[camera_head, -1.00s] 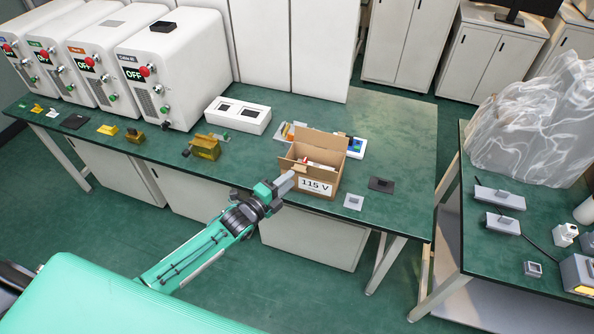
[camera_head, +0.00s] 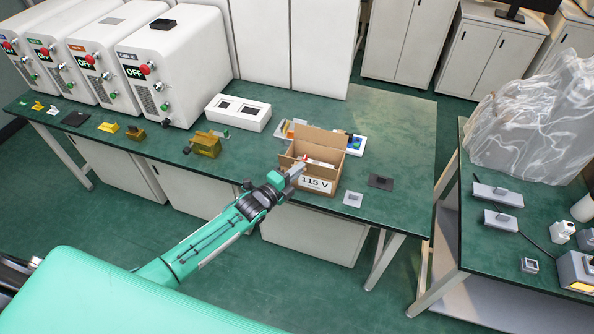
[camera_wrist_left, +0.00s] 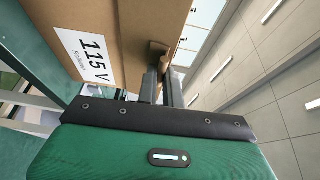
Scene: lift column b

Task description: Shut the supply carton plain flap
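The supply carton (camera_head: 325,189) is an open brown box with a white "115 V" label, standing near the front edge of the green bench. Its back flap (camera_head: 318,138) stands up, and another flap (camera_head: 286,161) juts out at the left. The label and carton side (camera_wrist_left: 125,30) fill the upper left of the left wrist view. My left gripper (camera_head: 297,170) is at the carton's front left corner. Its fingers (camera_wrist_left: 162,80) look closed together, beside a brown cardboard edge (camera_wrist_left: 158,48); I cannot tell whether they touch it. My right gripper is not in view.
A white box with dark windows (camera_head: 238,113) stands behind and left of the carton. A yellow block (camera_head: 206,145) lies to the left. A dark pad (camera_head: 381,181) and a small grey square (camera_head: 353,199) lie to the right.

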